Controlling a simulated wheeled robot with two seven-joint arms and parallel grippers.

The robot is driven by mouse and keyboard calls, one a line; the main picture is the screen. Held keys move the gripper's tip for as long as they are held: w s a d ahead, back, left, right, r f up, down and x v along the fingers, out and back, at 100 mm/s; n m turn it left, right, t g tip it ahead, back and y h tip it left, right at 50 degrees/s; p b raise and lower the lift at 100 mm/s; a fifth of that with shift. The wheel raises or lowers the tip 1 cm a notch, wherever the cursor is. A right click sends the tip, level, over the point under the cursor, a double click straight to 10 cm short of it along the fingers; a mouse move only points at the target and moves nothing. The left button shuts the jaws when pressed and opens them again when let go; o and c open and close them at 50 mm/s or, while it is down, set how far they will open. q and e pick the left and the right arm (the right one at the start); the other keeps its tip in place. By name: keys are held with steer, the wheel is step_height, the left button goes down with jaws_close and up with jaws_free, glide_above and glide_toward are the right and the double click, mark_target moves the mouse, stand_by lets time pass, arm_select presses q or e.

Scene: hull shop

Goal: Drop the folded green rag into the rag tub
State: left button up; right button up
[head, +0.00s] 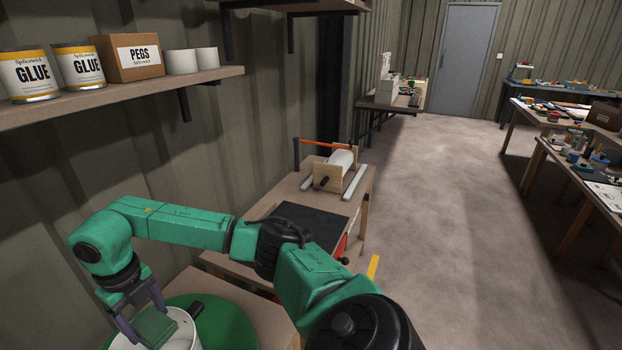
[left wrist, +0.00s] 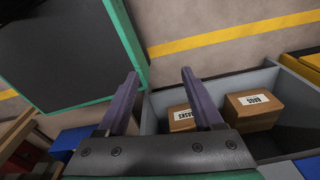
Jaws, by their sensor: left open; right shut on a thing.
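The folded green rag (head: 157,327) is in my right gripper (head: 143,318), at the lower left of the head view. The gripper is shut on it and points down. A white round tub (head: 190,339) is directly beneath, cut off by the bottom edge of the picture. The rag appears within the tub's rim outline; how far it is above the bottom I cannot tell. My left gripper (left wrist: 160,76) shows in the left wrist view, open with nothing between its fingers. It is not in the head view.
The tub is on a green round surface (head: 235,325). A bench with a black mat (head: 312,222) and a wooden roller stand (head: 335,171) lies beyond my arm. A wall shelf (head: 120,93) hangs above. The left wrist view shows a grey bin (left wrist: 152,112) with cardboard boxes (left wrist: 253,106).

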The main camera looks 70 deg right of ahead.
step_height(320, 180, down, 2)
steer(key=shift+w+b, duration=0.1)
steer(key=shift+b, duration=0.2)
steer(key=shift+w+f, duration=0.15)
steer(key=shift+f, duration=0.1)
steer(key=shift+r, duration=0.15)
arm_select(q)
steer(key=shift+w+d+f, duration=0.1)
steer(key=shift+w+f, duration=0.65)
steer(key=shift+w, duration=0.1)
arm_select(e)
steer(key=o, duration=1.3)
steer(key=shift+r, duration=0.55)
step_height(320, 180, up, 6)
steer(key=shift+r+b, duration=0.2)
steer(key=shift+b, duration=0.2)
arm_select(q)
steer(key=shift+s+r+p, duration=0.25)
steer(key=shift+r+p, duration=0.3)
steer(key=shift+p, duration=0.5)
arm_select(e)
step_height(320, 180, up, 7)
